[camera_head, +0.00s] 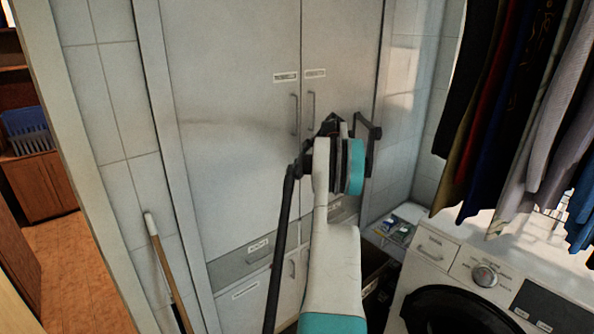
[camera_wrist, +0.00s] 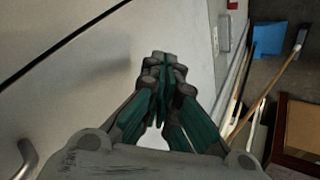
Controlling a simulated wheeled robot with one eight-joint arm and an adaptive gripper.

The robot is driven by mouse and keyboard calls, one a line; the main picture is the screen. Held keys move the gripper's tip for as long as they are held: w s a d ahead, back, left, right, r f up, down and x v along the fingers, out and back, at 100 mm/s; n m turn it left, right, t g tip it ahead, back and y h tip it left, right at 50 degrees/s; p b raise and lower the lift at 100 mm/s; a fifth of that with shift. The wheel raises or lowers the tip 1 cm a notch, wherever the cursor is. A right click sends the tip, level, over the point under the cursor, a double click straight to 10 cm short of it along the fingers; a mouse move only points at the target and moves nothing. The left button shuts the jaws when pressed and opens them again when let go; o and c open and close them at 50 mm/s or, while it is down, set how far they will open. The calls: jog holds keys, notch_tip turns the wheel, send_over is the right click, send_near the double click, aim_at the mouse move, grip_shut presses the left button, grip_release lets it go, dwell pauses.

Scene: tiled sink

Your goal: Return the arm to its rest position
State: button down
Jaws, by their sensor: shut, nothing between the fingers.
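My arm reaches forward in the head view, its white and teal links rising from the bottom middle toward the tall grey cabinet (camera_head: 230,110). My gripper (camera_wrist: 165,72) shows in the wrist view, where its dark fingers meet at the tips and hold nothing. In the head view the gripper is mostly hidden behind the arm's wrist. In the wrist view the pale cabinet front (camera_wrist: 100,75) lies under and beside the fingers. I cannot tell the gap between the fingers and the cabinet.
A washing machine (camera_head: 437,246) stands at the right under hanging clothes (camera_head: 515,110). A wooden-handled stick (camera_head: 165,265) leans by the left wall. Cabinet handles (camera_head: 294,114) stick out near the arm. A doorway opens at the far left.

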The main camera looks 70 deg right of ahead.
jog(key=v, duration=0.7)
jog(key=shift+s+d+p, duration=0.2)
jog(key=shift+d+p, duration=0.15)
jog(key=shift+d, duration=0.5)
